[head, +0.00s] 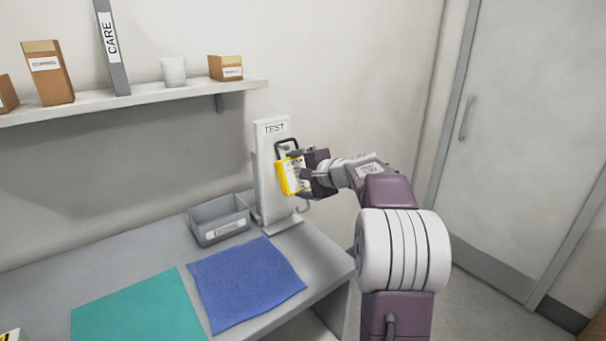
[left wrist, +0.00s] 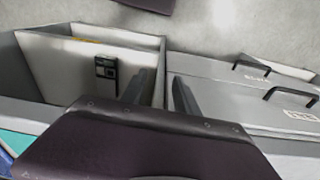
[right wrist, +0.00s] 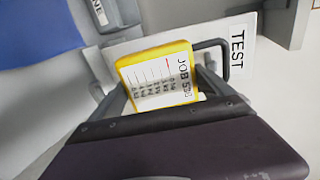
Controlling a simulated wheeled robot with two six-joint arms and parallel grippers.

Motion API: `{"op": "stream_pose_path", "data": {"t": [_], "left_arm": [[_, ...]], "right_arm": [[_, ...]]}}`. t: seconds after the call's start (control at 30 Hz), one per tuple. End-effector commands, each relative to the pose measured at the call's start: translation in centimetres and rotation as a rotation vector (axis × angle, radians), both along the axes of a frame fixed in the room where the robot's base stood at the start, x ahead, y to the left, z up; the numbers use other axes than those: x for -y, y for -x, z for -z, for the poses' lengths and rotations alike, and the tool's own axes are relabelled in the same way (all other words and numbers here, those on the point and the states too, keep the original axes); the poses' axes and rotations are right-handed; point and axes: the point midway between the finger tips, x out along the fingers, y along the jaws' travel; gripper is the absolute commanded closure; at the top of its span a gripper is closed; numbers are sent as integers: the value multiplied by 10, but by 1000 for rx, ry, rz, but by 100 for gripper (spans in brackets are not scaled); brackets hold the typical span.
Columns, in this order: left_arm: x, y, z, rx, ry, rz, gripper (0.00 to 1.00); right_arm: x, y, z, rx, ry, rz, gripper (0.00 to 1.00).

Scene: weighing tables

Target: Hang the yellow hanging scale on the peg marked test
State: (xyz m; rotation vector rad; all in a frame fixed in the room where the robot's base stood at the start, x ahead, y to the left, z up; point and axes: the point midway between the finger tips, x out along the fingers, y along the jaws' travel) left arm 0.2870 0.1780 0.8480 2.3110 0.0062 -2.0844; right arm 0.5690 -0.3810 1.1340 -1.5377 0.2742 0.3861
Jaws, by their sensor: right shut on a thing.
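The yellow hanging scale (head: 284,178) has a white face and a dark loop at its top. My right gripper (head: 302,165) is shut on it and holds it upright in front of the white stand (head: 270,215) marked TEST. In the right wrist view the scale (right wrist: 155,75) sits between the fingers, its dark loop (right wrist: 222,45) beside the TEST label (right wrist: 237,50). The peg is hidden, so I cannot tell whether the loop is around it. My left gripper (left wrist: 159,88) shows in its wrist view, fingers apart and empty.
A grey bin (head: 218,222) stands left of the stand on the grey table. A blue mat (head: 245,282) and a green mat (head: 138,315) lie in front. A wall shelf (head: 150,98) holds boxes and a white cup (head: 173,72). A door (head: 530,130) is at right.

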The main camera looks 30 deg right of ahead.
Motion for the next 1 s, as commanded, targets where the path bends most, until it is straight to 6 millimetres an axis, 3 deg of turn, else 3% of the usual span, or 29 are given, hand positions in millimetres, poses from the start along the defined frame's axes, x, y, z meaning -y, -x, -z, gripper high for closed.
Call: {"op": "stream_pose_path", "data": {"t": [0.3,0.6,1.0], "left_arm": [[0,0,-16,0,0,0,64],[0,0,-5,0,0,0,64],[0,0,-4,0,0,0,64]], "right_arm": [[-3,-24,-3,2,-2,-1,65],[-4,-36,9,8,-1,0,65],[-5,-38,12,4,-2,-2,65]]}}
